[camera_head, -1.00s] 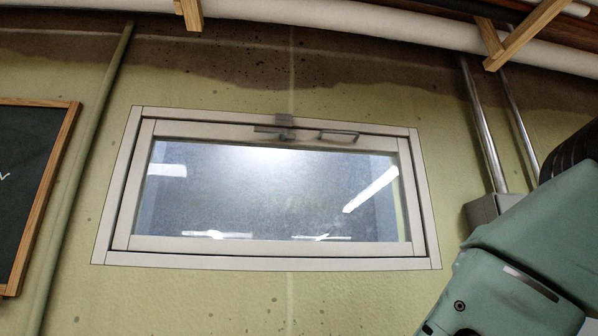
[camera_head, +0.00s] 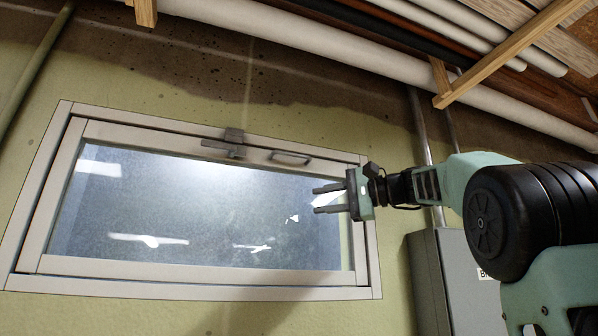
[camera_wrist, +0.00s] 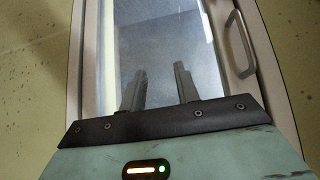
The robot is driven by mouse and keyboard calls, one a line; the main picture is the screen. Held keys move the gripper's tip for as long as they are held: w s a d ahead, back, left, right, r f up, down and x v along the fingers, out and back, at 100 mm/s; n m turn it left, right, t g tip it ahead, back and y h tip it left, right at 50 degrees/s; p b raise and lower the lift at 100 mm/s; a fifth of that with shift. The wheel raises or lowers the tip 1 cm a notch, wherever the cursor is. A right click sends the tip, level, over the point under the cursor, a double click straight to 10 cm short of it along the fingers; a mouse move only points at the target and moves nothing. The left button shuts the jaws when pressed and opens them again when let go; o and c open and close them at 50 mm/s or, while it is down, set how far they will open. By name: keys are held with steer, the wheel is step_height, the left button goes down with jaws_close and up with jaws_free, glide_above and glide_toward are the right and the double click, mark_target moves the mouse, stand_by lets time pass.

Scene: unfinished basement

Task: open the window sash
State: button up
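The window sash (camera_head: 120,262) is a pale frame around a hazy pane, set in a pale outer frame (camera_head: 180,292) on the wall; it looks shut. A grey latch (camera_head: 228,146) sits at the middle of its top edge. A bar handle (camera_head: 291,158) is fixed to the top rail, right of the latch; the handle also shows at the upper right in the wrist view (camera_wrist: 240,42). My gripper (camera_head: 316,199) is in front of the right part of the pane, below the handle. Its two fingers are apart and empty, as the wrist view also shows (camera_wrist: 159,86). It touches neither handle nor latch.
A grey electrical box (camera_head: 455,275) stands on the wall right of the window, with a metal conduit (camera_head: 422,140) above it. Pipes (camera_head: 330,55) and wooden braces (camera_head: 500,55) run along the ceiling. The wall left of the window is clear.

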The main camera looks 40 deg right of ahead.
steer(key=t, duration=0.2)
glide_toward(296, 156)
steer(key=shift+n, duration=0.3)
steer(key=p+x, duration=0.9)
steer(key=x, duration=0.1)
steer(key=shift+w+a+r, duration=0.1)
steer(key=shift+w+r, duration=0.05)
steer(key=shift+w, duration=0.15)
jaws_close()
